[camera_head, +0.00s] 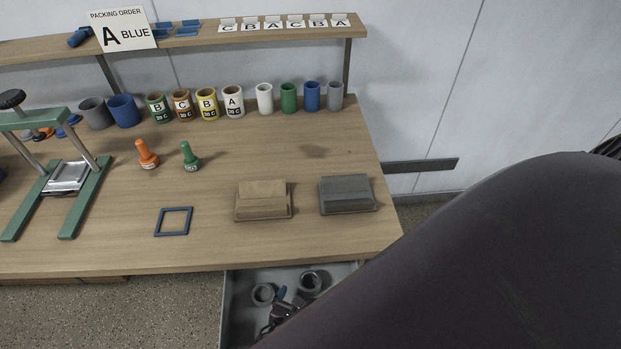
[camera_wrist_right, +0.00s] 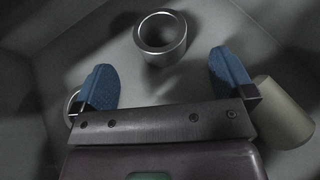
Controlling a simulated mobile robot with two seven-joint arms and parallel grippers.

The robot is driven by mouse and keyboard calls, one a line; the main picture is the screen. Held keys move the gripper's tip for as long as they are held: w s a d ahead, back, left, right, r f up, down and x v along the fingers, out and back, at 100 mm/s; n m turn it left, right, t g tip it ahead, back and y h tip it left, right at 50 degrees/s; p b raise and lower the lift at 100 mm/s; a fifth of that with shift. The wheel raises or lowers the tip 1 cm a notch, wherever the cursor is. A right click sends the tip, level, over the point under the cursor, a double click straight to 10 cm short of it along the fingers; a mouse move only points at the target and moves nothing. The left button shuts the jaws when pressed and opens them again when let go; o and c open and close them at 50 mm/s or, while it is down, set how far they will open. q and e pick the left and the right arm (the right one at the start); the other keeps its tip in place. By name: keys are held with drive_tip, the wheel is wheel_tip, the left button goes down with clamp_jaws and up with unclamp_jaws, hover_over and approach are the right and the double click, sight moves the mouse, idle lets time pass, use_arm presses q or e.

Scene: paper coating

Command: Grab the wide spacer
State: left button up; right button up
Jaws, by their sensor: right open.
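A grey metal ring-shaped spacer (camera_wrist_right: 160,40) lies in the open drawer, ahead of my right gripper (camera_wrist_right: 165,80) in the right wrist view. The gripper is open, with blue finger pads apart and nothing between them. Part of another ring (camera_wrist_right: 74,104) shows behind the left finger, and a pale cylindrical piece (camera_wrist_right: 284,112) lies beside the right finger. In the head view two grey rings, one at the left (camera_head: 263,294) and one at the right (camera_head: 311,281), lie around the gripper. I cannot tell for sure which piece is the wide spacer. My left gripper is not in view.
The drawer wall (camera_head: 227,305) and the table's front edge (camera_head: 200,268) border the gripper's space. On the table (camera_head: 110,250) are a brown block (camera_head: 263,200), a grey block (camera_head: 347,194), a blue frame (camera_head: 173,221), stampers, several cups and a green press (camera_head: 85,200).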

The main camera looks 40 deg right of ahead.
sight(313, 276)
drive_tip(key=shift+b+x, duration=1.25)
drive_tip(key=shift+x, duration=1.9)
drive_tip(key=shift+c, duration=0.5)
drive_tip(key=c, duration=0.9)
drive_tip(key=shift+a, duration=0.1)
drive_tip(key=shift+r, duration=0.1)
